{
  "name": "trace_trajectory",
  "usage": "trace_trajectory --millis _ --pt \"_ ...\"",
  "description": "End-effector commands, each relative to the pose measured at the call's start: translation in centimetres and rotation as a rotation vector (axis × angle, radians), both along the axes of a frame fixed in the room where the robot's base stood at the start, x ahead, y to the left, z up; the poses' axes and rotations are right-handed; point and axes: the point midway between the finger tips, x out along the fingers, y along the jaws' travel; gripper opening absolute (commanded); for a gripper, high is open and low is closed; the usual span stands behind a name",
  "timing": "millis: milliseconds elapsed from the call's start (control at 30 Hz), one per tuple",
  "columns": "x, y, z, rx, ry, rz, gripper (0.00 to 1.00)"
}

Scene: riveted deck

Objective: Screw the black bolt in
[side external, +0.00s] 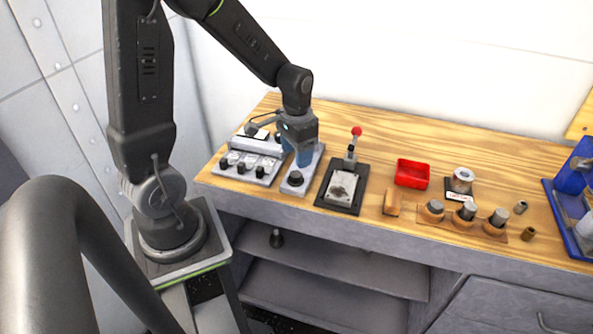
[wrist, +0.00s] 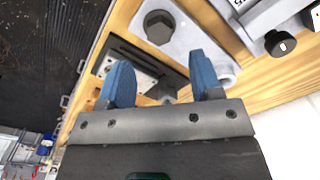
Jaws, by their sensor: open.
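The black bolt (side external: 296,180) stands on the front end of a light grey plate (side external: 291,189) on the bench. Its hexagonal head (wrist: 159,26) shows at the top of the wrist view, on the same plate (wrist: 190,37). How deep its shank sits is hidden. My gripper (side external: 299,155) has blue fingers and is over the rear part of the plate, behind the bolt. In the wrist view its fingers (wrist: 160,75) are apart with nothing held between them. The bolt is beyond the fingertips, clear of both.
A panel with black knobs (side external: 245,165) stands close to the plate's left. A dark fixture with a red-knobbed lever (side external: 356,131) is to its right. Further right are a red tray (side external: 412,174), a wooden rack with grey pegs (side external: 465,217) and a blue bin (side external: 570,178).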

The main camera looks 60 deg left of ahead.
Motion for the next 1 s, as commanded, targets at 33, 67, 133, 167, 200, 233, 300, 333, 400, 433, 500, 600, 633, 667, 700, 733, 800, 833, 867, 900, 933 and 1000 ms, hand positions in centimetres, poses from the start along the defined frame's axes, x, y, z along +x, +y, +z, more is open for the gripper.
trace_trajectory --millis 33,67,133,167,200,233,300,333,400,433,500,600,633,667,700,733,800,833,867,900,933,1000 --pt "-0.2 -0.1 -1.2 -0.002 0.007 0.000 0.59" --pt "-0.1 0.0 -1.8 -0.003 0.008 0.000 0.59" --pt "-0.1 0.0 -3.0 -0.001 0.006 0.000 0.59" --pt "-0.1 0.0 -3.5 -0.001 0.006 0.000 0.59" --pt "-0.1 0.0 -4.1 -0.001 0.005 0.000 0.59" --pt "-0.1 0.0 -4.4 -0.001 0.005 -0.001 0.59" --pt "-0.1 0.0 -5.2 0.000 0.004 -0.001 0.59" --pt "-0.1 0.0 -5.4 0.000 0.003 -0.001 0.59" --pt "-0.1 0.0 -5.9 0.000 0.003 -0.001 0.59" --pt "-0.1 0.0 -6.0 0.000 0.002 -0.001 0.59" --pt "-0.1 0.0 -6.2 0.001 0.000 -0.001 0.59" --pt "0.0 0.0 -6.3 0.001 0.000 -0.001 0.59" --pt "0.0 0.0 -6.3 0.001 0.000 -0.001 0.59" --pt "0.0 0.0 -6.3 0.001 0.000 -0.001 0.59" --pt "0.0 0.0 -6.3 0.001 0.000 -0.001 0.59" --pt "0.0 0.0 -6.2 0.001 0.000 -0.001 0.59" --pt "0.0 0.0 -6.2 0.001 0.000 -0.001 0.54" --pt "0.0 0.0 -6.2 0.001 0.000 -0.001 0.51" --pt "0.0 0.0 -6.2 0.001 0.000 -0.001 0.48" --pt "0.0 0.0 -6.2 0.001 0.000 -0.001 0.44" --pt "0.0 0.0 -6.2 0.001 0.000 -0.001 0.41" --pt "0.0 0.0 -6.2 0.001 0.000 -0.001 0.35"
